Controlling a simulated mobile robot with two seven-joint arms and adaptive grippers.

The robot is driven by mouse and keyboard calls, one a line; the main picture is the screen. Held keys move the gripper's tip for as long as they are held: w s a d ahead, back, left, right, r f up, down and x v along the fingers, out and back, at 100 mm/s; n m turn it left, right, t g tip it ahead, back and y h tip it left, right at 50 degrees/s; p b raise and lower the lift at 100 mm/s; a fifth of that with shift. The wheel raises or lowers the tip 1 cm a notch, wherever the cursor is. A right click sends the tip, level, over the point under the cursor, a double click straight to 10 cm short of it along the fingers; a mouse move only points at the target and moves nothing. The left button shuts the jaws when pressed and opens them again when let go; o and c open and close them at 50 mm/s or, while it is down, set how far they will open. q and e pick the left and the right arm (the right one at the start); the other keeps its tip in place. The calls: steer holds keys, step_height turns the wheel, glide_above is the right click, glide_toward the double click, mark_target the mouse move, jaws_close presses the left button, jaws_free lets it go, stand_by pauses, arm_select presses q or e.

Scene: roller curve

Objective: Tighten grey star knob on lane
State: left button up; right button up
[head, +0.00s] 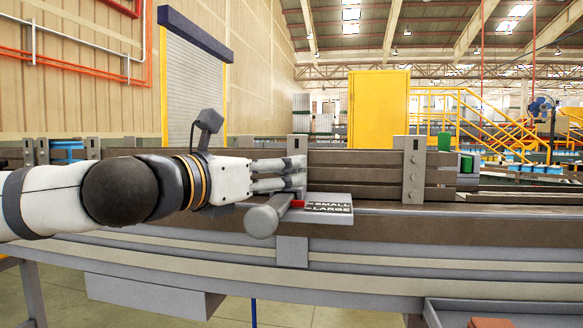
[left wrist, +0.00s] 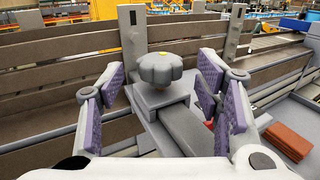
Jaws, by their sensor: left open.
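The grey star knob (left wrist: 160,70) is in the left wrist view, lobed, with a small yellow mark on top. It stands on a grey block on the lane (left wrist: 60,72). My left gripper (left wrist: 164,82) is open, with purple-padded fingers either side of the knob and visible gaps between. I cannot tell whether the knob lies fully between the fingertips. In the head view my left gripper (head: 287,176) reaches in from the left, level, over the lane's near rail; the knob is not clearly visible there. My right gripper is in neither view.
A grey cylinder-ended bar (head: 264,220) juts toward me below the gripper. A SMALL/LARGE plate (head: 328,206) with a red pointer (head: 298,203) lies beside it. Grey upright posts (head: 413,172) stand along the lane. A grey tray (head: 540,308) holds a reddish-brown block (head: 490,323).

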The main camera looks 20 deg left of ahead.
arm_select(q)
steer(key=x, duration=0.4)
steer(key=shift+w, duration=0.15)
steer(key=shift+c, duration=0.5)
steer(key=c, duration=1.1)
